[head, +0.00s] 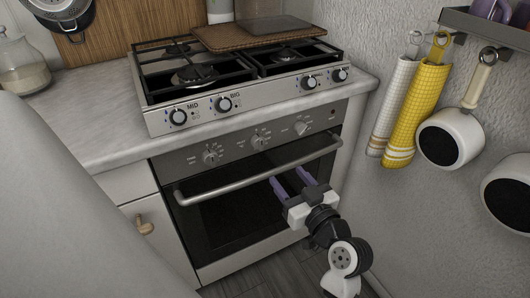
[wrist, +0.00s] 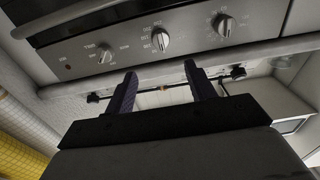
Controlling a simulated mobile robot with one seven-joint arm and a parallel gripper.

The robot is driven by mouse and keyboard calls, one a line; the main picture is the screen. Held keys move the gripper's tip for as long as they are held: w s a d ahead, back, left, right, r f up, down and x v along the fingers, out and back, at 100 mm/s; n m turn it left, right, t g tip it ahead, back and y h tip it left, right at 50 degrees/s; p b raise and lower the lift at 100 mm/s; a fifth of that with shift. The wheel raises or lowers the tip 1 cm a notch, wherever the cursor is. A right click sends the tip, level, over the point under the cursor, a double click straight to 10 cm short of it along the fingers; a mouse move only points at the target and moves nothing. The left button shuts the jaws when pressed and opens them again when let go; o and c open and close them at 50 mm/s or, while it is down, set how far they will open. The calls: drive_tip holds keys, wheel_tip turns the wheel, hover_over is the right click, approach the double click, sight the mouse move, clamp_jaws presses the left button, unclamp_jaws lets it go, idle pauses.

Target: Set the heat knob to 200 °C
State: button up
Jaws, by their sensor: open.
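The oven's front panel (head: 235,147) carries three metal knobs in a row, a left knob (head: 211,157), a middle knob (head: 260,142) and a right knob (head: 301,128). The wrist view looks inverted and shows three panel knobs too, the middle one (wrist: 161,40) beyond my fingertips.
The oven door handle (head: 255,172) is a long bar sticking out between my gripper and the panel. The gas hob (head: 240,97) with its own knobs stands above. Yellow cloth (head: 418,110) and white pans (head: 452,137) hang on the right wall.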

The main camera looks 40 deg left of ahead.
sight(262, 147)
drive_tip(key=p+x, duration=0.2)
drive_tip(key=x, duration=1.1)
drive_tip(key=shift+a+f+p, duration=0.15)
drive_tip(key=shift+a+p, duration=0.15)
drive_tip(key=shift+p, duration=0.1)
drive_tip(key=shift+c, duration=0.3)
drive_tip(key=c, duration=0.9)
